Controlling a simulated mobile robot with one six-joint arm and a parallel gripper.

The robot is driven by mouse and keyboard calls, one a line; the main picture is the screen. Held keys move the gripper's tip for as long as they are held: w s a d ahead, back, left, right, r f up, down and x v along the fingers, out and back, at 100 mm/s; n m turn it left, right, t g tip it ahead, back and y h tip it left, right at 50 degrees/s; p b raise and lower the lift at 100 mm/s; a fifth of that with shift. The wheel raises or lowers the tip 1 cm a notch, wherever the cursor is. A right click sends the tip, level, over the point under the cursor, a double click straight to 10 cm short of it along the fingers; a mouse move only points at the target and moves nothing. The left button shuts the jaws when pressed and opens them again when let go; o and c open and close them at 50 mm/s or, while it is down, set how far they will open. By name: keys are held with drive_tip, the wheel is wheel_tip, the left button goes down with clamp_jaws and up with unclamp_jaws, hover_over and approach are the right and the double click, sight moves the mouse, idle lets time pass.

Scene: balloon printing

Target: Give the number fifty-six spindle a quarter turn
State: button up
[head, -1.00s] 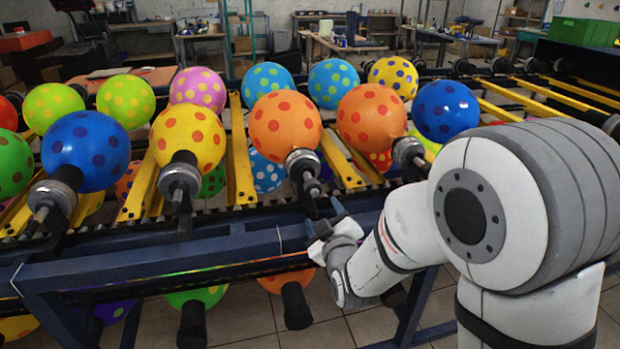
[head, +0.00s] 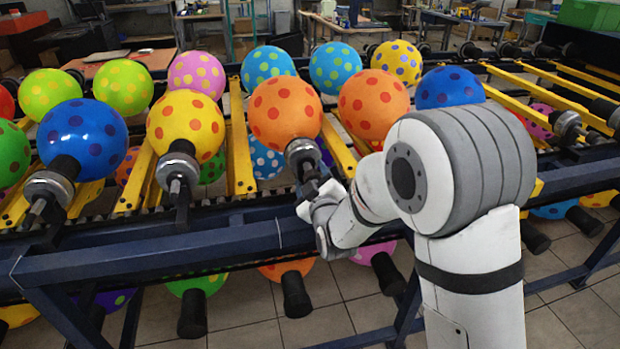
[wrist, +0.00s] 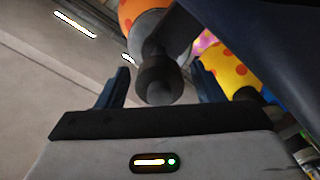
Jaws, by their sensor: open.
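Several spindles with dotted balloons line the rack. I cannot read any number, so I cannot tell which is fifty-six. My gripper (head: 318,186) is at the spindle (head: 303,152) of the middle orange balloon with red dots (head: 285,108). In the wrist view my gripper (wrist: 163,88) is open, with a finger on either side of the dark round spindle end (wrist: 160,80). The spindle end appears between or just beyond the fingertips; contact is not clear. An orange balloon (wrist: 130,12) shows behind it. My arm hides the spindle of the orange balloon to the right.
A dark blue rail (head: 150,257) runs across the front, under my gripper. To the left are the yellow balloon's spindle (head: 178,172) and the blue balloon's spindle (head: 50,185). More balloons hang below the rail, with black ends (head: 296,297) pointing forward.

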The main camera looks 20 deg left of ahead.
drive_tip(key=shift+c, duration=0.3)
drive_tip(key=c, duration=0.9)
drive_tip(key=shift+b, duration=0.4)
drive_tip(key=shift+f+m+b, duration=0.2)
drive_tip(key=shift+m+b, duration=0.4)
drive_tip(key=shift+b, duration=0.25)
drive_tip(key=m+b, duration=0.2)
drive_tip(key=b, duration=0.1)
drive_tip(key=m+b, duration=0.2)
drive_tip(key=b, duration=0.1)
drive_tip(key=shift+r+m, duration=0.2)
drive_tip(key=shift+m, duration=0.1)
drive_tip(key=shift+r, duration=0.1)
